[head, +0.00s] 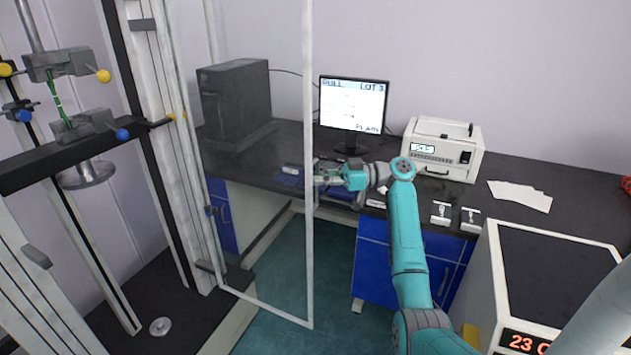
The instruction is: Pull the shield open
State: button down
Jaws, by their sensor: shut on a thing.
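The shield (308,245) is a clear panel in a thin white frame, attached along its left side to the tall testing machine (175,150). It stands swung out from the machine, with its free upright edge near the middle of the head view. My gripper (319,180) is at that free edge, about halfway up, and is shut on the shield. The exact contact between the fingers and the frame is small and hard to make out. A green strip (56,95) is held between the machine's upper and lower clamps.
A dark bench behind holds a black cabinet (236,105), a monitor (353,105), a white instrument (441,148) and white sheets (520,195). A white box with a red display (528,342) stands at the lower right. Teal floor is free below the shield.

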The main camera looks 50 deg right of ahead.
jog(key=c, duration=1.2)
grip_release()
jog(key=v, duration=1.2)
